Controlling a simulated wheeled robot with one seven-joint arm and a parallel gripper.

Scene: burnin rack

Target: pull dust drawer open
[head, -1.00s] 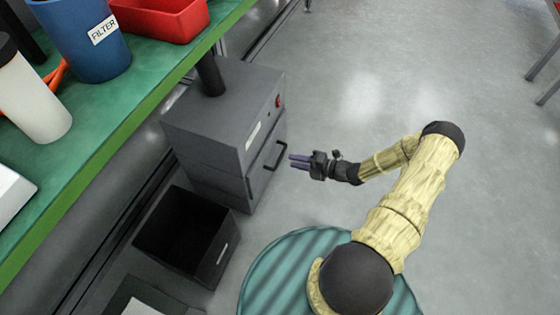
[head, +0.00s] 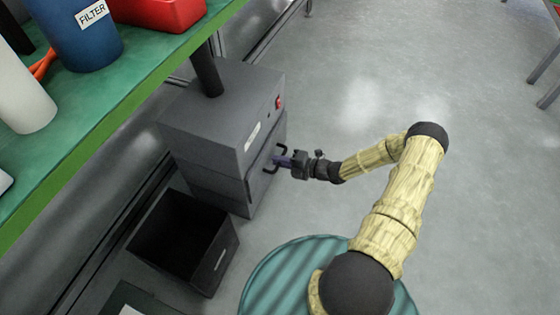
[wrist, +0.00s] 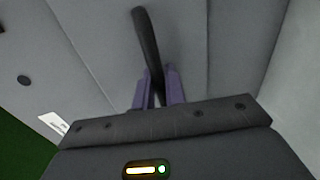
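The dust drawer (head: 262,188) is the lower front of a dark grey cabinet, and its front looks flush with the body. A black bar handle (head: 277,158) sticks out from it. My gripper (head: 283,160) is at this handle, reaching in from the right. In the wrist view the handle (wrist: 148,42) runs down between my two purple fingers (wrist: 158,88). The fingers lie close on both sides of it and look shut on it. The handle's lower end is hidden behind my gripper body.
An open black bin (head: 225,247) stands on the floor in front of the cabinet, to the lower left. A green bench (head: 100,140) with a blue filter bin (head: 80,35) and a red tray (head: 160,12) is at the left.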

